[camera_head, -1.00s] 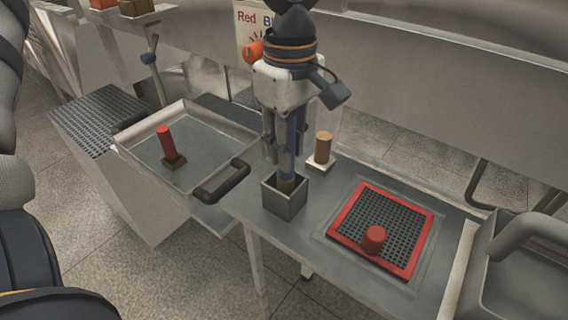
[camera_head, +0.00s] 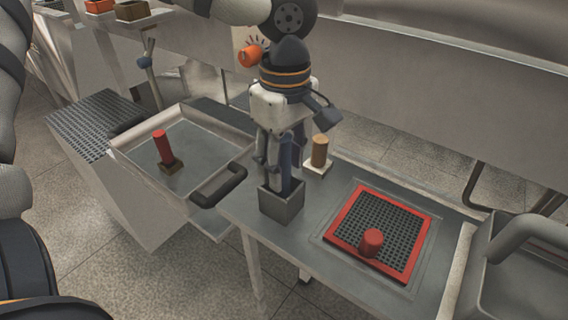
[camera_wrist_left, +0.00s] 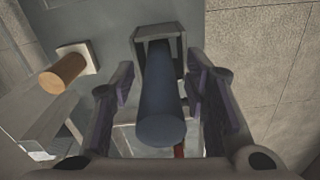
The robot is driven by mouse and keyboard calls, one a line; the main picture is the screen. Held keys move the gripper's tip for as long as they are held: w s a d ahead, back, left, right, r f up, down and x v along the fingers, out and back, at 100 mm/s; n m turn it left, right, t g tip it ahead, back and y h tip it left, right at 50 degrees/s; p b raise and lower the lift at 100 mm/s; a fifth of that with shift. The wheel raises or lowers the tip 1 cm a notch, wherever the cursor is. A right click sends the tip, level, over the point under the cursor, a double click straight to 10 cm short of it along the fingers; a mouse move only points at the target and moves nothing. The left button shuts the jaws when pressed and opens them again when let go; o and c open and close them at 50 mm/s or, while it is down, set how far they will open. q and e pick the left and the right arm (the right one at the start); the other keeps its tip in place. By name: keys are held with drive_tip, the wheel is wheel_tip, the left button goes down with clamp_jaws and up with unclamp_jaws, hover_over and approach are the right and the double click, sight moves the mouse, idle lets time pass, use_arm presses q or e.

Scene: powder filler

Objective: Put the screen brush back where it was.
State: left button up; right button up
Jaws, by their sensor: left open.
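The screen brush, which I take to be the one with the dark blue handle (camera_head: 286,155), stands roughly upright in a grey square holder (camera_head: 282,207) on the steel table. Its lower end is hidden inside the holder. My left gripper (camera_head: 279,172) points down over the holder, its fingers on either side of the handle. In the left wrist view the handle (camera_wrist_left: 161,112) lies between the open fingers (camera_wrist_left: 160,95), with gaps on both sides, and the holder (camera_wrist_left: 141,52) shows beyond it. My right gripper is not in view.
A tan-handled piece (camera_head: 320,150) on a white base stands close behind the holder. A red-framed mesh screen (camera_head: 345,221) with a red knob lies to the right. A tray (camera_head: 204,152) with a red-handled brush (camera_head: 163,147) is at the left. A steel bin (camera_head: 500,275) stands at right.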

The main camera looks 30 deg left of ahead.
use_arm(q)
wheel_tip(320, 180, up, 11)
drive_tip(key=shift+r, duration=0.2)
idle(0.3)
